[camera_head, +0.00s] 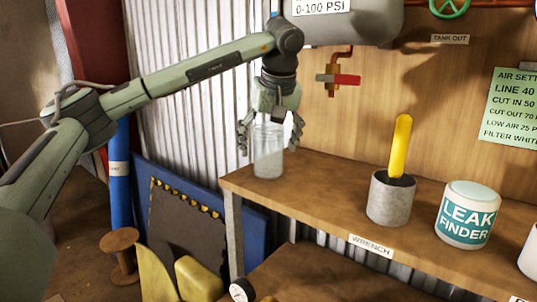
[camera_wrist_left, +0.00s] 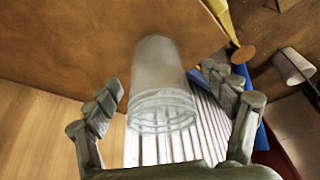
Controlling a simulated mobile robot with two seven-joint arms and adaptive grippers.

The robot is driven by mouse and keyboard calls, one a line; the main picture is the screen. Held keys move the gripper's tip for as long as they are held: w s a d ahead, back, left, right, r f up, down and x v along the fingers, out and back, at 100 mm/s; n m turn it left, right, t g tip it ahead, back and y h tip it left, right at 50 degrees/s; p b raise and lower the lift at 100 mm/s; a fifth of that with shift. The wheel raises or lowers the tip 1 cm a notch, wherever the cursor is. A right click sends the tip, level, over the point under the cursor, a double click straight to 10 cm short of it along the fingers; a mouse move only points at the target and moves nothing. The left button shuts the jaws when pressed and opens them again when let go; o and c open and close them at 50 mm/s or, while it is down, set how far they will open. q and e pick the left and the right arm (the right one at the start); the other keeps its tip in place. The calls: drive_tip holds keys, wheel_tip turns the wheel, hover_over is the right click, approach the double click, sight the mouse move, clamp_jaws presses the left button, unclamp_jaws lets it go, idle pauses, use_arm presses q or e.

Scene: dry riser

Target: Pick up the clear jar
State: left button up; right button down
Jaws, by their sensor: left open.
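The clear jar (camera_head: 268,158) stands upright near the left end of the wooden shelf in the head view. My left gripper (camera_head: 270,135) comes down from above with its fingers open on both sides of the jar's upper part. In the left wrist view the jar (camera_wrist_left: 160,90) lies between the two spread fingers (camera_wrist_left: 172,110), with its threaded rim toward the palm. Gaps show between the fingers and the jar in that view. My right gripper is not in view.
On the shelf (camera_head: 315,190), right of the jar, stand a grey cup (camera_head: 390,203) with a yellow handle and a white Leak Finder tub (camera_head: 468,214). A red-handled valve (camera_head: 338,79) sticks out behind. A grey tank (camera_head: 345,25) hangs above.

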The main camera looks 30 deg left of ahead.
sight(268, 158)
use_arm(q)
drive_tip(key=x, duration=0.4)
drive_tip(key=shift+w+f, duration=0.25)
drive_tip(key=shift+w, duration=0.1)
drive_tip(key=c, duration=1.2)
drive_tip(key=shift+c, duration=0.6)
drive_tip(key=shift+r, duration=0.15)
